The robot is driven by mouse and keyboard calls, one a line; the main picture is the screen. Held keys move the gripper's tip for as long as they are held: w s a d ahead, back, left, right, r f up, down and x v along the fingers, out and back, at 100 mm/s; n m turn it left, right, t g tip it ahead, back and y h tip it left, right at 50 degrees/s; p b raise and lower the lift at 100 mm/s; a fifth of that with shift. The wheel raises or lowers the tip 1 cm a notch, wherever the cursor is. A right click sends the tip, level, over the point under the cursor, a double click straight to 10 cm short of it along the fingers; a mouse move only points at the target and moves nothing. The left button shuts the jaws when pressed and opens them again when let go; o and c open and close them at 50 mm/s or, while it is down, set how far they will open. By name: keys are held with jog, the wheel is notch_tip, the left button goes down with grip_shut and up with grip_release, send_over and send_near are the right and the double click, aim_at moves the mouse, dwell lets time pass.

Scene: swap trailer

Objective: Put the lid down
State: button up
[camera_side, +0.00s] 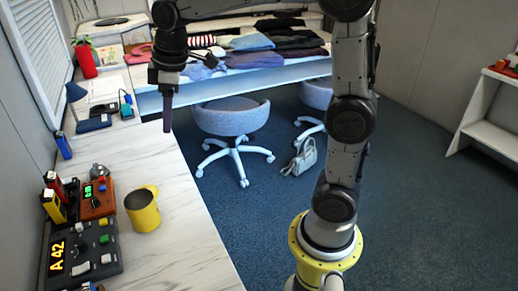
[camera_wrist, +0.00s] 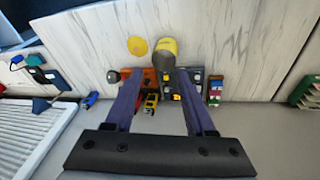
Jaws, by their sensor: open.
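A yellow mug (camera_side: 143,214) stands upright on the white marbled counter, its dark inside showing. It also shows in the wrist view (camera_wrist: 164,47). A flat yellow disc, which looks like the lid (camera_wrist: 138,46), lies just left of the mug in the wrist view. My gripper (camera_side: 167,126) points down, high above the counter's right edge, apart from both. In the wrist view my gripper (camera_wrist: 160,78) has its two fingers spread with nothing held between them.
A dark control panel (camera_side: 105,262) and an orange device (camera_side: 97,206) stand left of the mug. The counter (camera_side: 185,180) right of the mug is clear. Folded clothes (camera_side: 250,42) lie behind.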

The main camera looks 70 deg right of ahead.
jog(key=s+a+f+m+t, duration=0.1)
jog(key=s+m, duration=0.2)
jog(key=s, duration=0.8)
jog(key=s+a+f+m+t, duration=0.1)
jog(key=s+f+m, duration=0.1)
jog(key=s, duration=0.9)
jog(key=shift+f+m+t, duration=0.25)
jog(key=shift+m+t, duration=0.05)
jog(key=shift+m, duration=0.4)
